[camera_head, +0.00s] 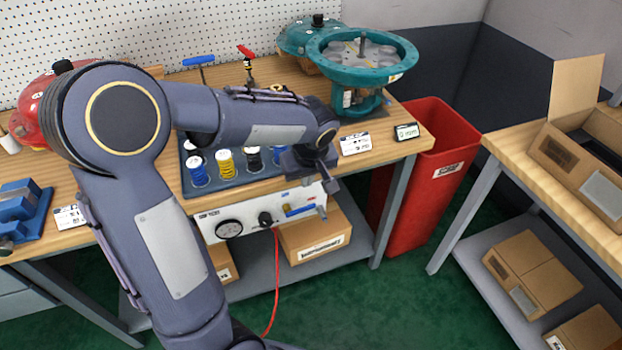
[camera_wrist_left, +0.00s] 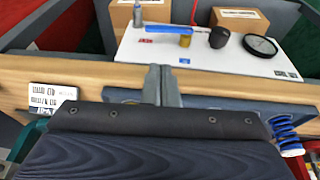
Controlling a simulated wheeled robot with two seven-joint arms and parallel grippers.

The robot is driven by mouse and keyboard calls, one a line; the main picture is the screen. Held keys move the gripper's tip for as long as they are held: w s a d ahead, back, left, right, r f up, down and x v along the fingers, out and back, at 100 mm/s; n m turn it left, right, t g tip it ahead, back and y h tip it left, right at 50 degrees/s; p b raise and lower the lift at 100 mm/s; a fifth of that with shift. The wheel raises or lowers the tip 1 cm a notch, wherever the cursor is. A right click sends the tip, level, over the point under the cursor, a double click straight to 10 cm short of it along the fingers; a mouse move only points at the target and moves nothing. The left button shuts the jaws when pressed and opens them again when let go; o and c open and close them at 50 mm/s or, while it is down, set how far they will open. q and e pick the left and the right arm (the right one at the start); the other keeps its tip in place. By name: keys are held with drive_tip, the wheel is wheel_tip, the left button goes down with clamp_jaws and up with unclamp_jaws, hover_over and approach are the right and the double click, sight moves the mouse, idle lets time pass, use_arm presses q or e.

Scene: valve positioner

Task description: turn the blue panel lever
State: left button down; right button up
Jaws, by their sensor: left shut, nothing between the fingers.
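The blue panel lever (camera_head: 299,210) is on the front of a white panel (camera_head: 248,221) under the bench edge. It lies roughly along the panel, next to a black knob (camera_head: 265,218) and a round gauge (camera_head: 229,229). In the left wrist view the blue lever (camera_wrist_left: 167,30) also shows, with a brass-coloured stem below it. My left gripper (camera_head: 322,186) is near the bench's front edge, above the lever. Its fingers (camera_wrist_left: 160,72) are closed together and empty, apart from the lever in the wrist view. My right gripper is out of view.
The bench top (camera_head: 408,150) carries a tray of coloured springs (camera_head: 226,164), a teal flanged housing (camera_head: 362,62) and a small display (camera_head: 406,132). A red bin (camera_head: 430,165) stands right of the panel. A red hose (camera_head: 273,290) hangs below it. Boxes sit on the lower shelf.

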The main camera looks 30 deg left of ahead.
sight(309, 208)
use_arm(q)
drive_tip(key=x, duration=0.7)
drive_tip(key=d+x, duration=0.1)
drive_tip(key=x, duration=0.2)
drive_tip(key=shift+s+f+b, duration=0.25)
drive_tip(key=shift+f+b, duration=0.1)
drive_tip(key=shift+b, duration=0.05)
drive_tip(key=f+b, duration=0.1)
drive_tip(key=b, duration=0.1)
drive_tip(key=f+b, duration=0.1)
drive_tip(key=b, duration=0.1)
drive_tip(key=shift+w+d, duration=0.15)
drive_tip(key=shift+w, duration=0.05)
drive_tip(key=shift+d+r+b, duration=0.1)
drive_tip(key=shift+b, duration=0.2)
drive_tip(key=shift+s+r, duration=0.1)
